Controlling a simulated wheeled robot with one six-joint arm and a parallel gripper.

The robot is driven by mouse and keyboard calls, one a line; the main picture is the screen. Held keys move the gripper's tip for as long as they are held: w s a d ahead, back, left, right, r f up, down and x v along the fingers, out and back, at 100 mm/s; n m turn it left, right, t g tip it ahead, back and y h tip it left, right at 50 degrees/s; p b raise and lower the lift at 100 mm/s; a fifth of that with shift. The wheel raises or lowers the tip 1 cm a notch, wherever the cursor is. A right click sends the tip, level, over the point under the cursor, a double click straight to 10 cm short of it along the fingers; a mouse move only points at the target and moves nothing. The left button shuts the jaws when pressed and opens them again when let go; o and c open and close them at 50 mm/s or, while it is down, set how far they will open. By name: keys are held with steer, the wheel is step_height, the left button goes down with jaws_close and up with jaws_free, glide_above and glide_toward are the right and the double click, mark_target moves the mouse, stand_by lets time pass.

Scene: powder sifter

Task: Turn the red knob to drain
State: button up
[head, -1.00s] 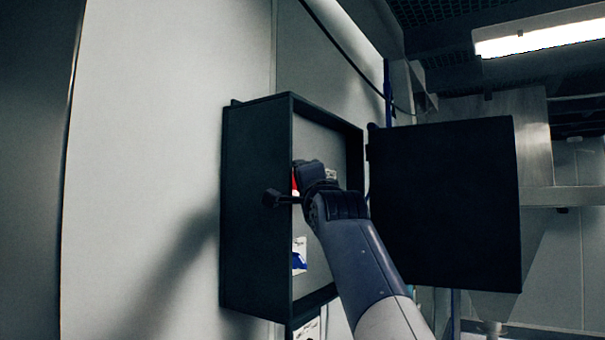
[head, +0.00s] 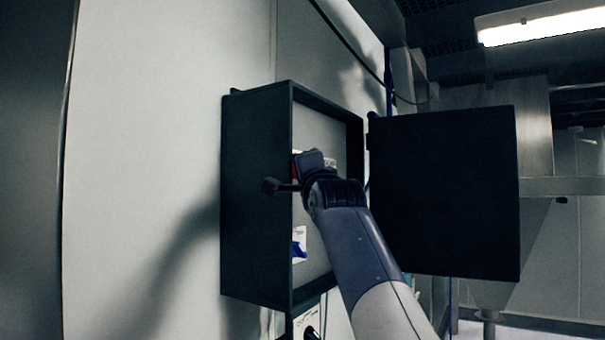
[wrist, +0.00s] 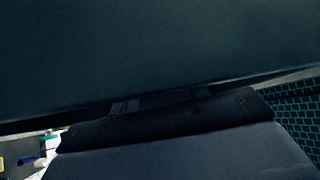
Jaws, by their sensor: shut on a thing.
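The red knob (head: 295,170) is inside the dark open box on the wall. Only a sliver of red shows in the head view, beside my gripper (head: 308,165), which covers the rest. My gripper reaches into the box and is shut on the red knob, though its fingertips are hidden. I cannot read the knob's angle or its markings. In the wrist view, dark surfaces fill most of the picture and the knob cannot be made out.
The box (head: 256,200) has a raised rim around my arm. Its open door (head: 445,195) stands close to the right of my arm. A blue part (head: 299,248) on a white label sits lower in the box. The pale wall (head: 150,130) to the left is clear.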

steer(key=shift+h, duration=0.3)
steer(key=shift+r+m+g+h, duration=0.15)
steer(key=shift+m+g, duration=0.3)
steer(key=shift+m, duration=0.15)
steer(key=shift+r+m+g+h, duration=0.1)
steer(key=shift+m+g+h, duration=0.05)
steer(key=shift+m+g, duration=0.4)
steer(key=o, duration=1)
steer(key=shift+s+f, duration=0.1)
steer(key=r+b+v, duration=0.1)
steer(key=b+v, duration=0.4)
steer(key=v, duration=0.5)
steer(key=shift+s+f+b, duration=0.35)
steer(key=shift+f+b, duration=0.05)
steer(key=shift+f, duration=0.1)
